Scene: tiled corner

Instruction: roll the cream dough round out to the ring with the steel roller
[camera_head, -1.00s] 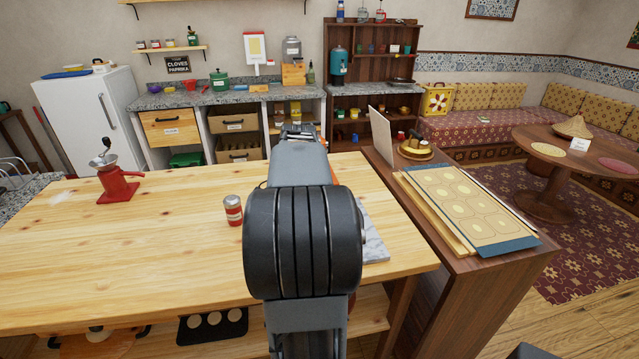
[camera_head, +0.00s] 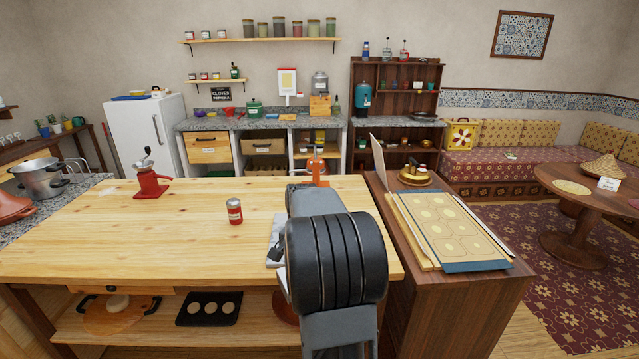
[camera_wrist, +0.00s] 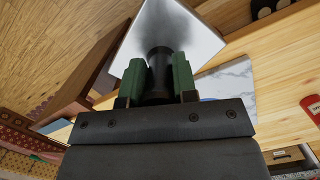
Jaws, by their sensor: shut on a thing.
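I cannot make out the cream dough round or the ring on the slab.
A red-labelled jar (camera_head: 234,211) stands on the worktop (camera_head: 130,235) left of the slab, with a red grinder (camera_head: 150,180) farther left. A black tray (camera_head: 190,318) with cream rounds is on the shelf below. A dark side counter (camera_head: 460,300) stands right. The worktop's left middle is clear.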

